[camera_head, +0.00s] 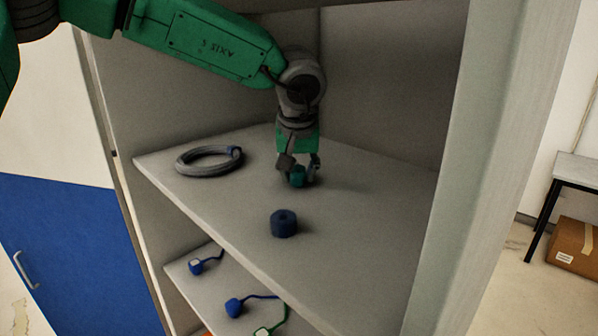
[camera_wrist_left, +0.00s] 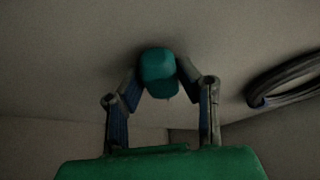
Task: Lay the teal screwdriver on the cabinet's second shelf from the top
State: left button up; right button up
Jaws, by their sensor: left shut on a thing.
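The teal screwdriver (camera_head: 297,178) is between the fingers of my left gripper (camera_head: 298,167), low over a cabinet shelf (camera_head: 355,210). In the left wrist view the rounded teal end of the screwdriver (camera_wrist_left: 158,70) shows between the two fingertips of my left gripper (camera_wrist_left: 160,85). The gripper is shut on it. The rest of the screwdriver is hidden, and I cannot tell whether it touches the shelf. My right gripper is not in view.
A grey coiled ring (camera_head: 209,161) lies left on the same shelf; it also shows in the wrist view (camera_wrist_left: 285,82). A dark blue roll (camera_head: 284,223) sits near the front edge. Blue tagged items (camera_head: 235,307) lie on the shelf below. The shelf's right side is clear.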

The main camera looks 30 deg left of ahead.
aim_at(297, 173)
pick_arm(q)
jog(key=shift+a, duration=0.55)
jog(key=o, duration=0.9)
jog(key=shift+a+f, duration=0.15)
jog(key=shift+a, duration=0.15)
jog(key=shift+o, duration=1.2)
jog(key=shift+a, duration=0.3)
jog(key=shift+d+r, duration=0.2)
jog(key=shift+d, duration=0.45)
jog(key=s+d+r, duration=0.2)
jog(key=shift+r+b, duration=0.3)
jog(key=shift+r, duration=0.05)
jog(key=s, duration=0.3)
jog(key=s+d+b, duration=0.1)
jog(key=s, duration=0.2)
jog(key=s+d+b, duration=0.1)
jog(key=s, duration=0.2)
jog(key=shift+s+d+f, duration=0.1)
jog(key=shift+d, duration=0.15)
jog(key=shift+s+d, duration=0.35)
jog(key=shift+d, duration=0.45)
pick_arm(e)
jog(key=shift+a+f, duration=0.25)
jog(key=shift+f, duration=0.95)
